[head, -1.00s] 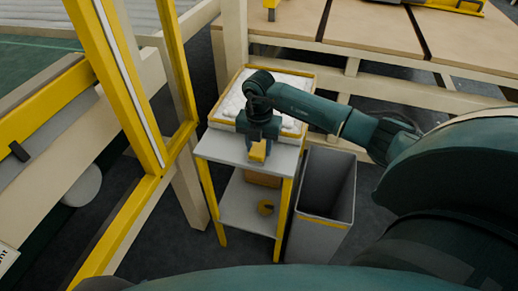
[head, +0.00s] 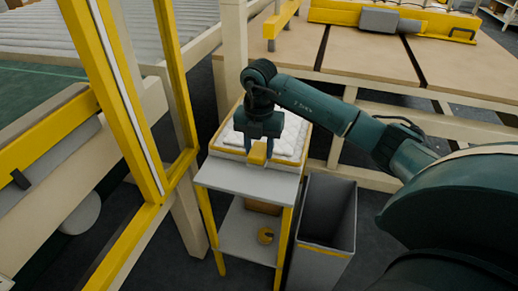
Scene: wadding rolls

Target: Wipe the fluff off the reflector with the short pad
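My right gripper (head: 258,146) is in front of the white-filled tray on a small stand, pointing down. A small yellow block, which looks like the short pad (head: 257,154), sits between its fingertips, and the fingers look closed on it. The pad overlaps the tray's front rim in the head view; I cannot tell how high above it it hangs. A pale strip in the yellow upright post at left may be the reflector (head: 128,95), but I cannot be sure. No fluff can be made out on it. My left gripper is not in view.
The tray (head: 228,152) with white wadding stands on the grey-topped stand (head: 245,181). A grey bin (head: 325,225) stands to the right. Yellow posts and a beige frame close off the left; wooden tables stand behind.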

